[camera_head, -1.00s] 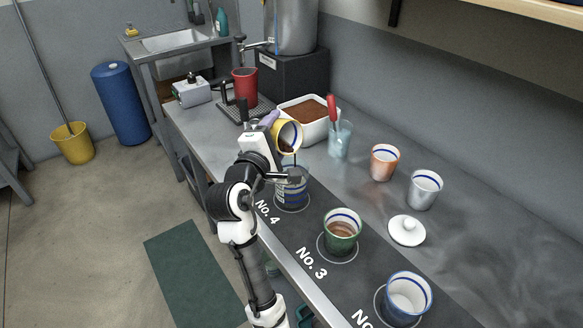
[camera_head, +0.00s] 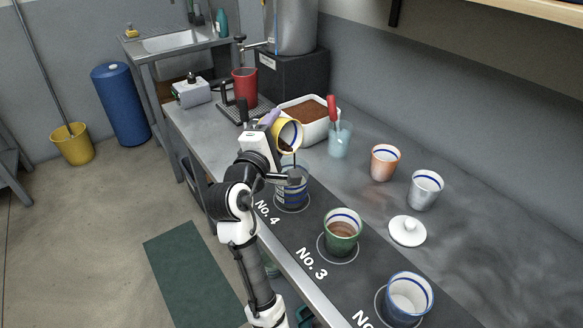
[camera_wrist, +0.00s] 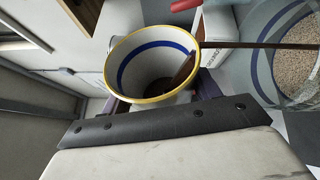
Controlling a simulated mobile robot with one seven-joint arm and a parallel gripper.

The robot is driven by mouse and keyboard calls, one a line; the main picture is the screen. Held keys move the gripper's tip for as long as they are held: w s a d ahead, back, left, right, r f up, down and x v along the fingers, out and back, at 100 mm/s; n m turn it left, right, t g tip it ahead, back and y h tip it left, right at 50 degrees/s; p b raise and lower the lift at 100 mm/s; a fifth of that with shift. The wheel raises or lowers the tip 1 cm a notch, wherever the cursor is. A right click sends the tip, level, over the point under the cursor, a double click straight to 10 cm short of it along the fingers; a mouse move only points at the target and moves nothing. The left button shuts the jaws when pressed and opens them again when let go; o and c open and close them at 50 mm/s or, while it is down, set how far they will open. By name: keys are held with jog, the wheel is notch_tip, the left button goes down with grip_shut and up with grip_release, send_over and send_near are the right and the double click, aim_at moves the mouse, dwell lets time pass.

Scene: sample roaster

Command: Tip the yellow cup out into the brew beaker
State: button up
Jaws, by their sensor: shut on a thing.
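The yellow cup (camera_head: 289,131), white inside with a blue band and a yellow rim, is held tilted above the counter. My gripper (camera_head: 270,134) is shut on it; in the wrist view the cup (camera_wrist: 149,56) sits between the purple-tinted finger pads. A thin brown stream runs from its lip, and some dark content shows inside. The brew beaker (camera_head: 291,198), clear with blue bands, stands below at No. 4, partly hidden by my arm. In the wrist view the beaker (camera_wrist: 262,70) holds speckled beige matter, and the stream passes over its mouth.
A green cup (camera_head: 341,234) with brown content stands at No. 3, and a blue-rimmed cup (camera_head: 407,297) nearer. A bin of grounds (camera_head: 326,132) is behind.

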jog(key=shift+s+d+r+m+b, duration=0.1)
jog(key=shift+r+m+b, duration=0.1)
jog(key=shift+m+b, duration=0.2)
dwell(0.8)
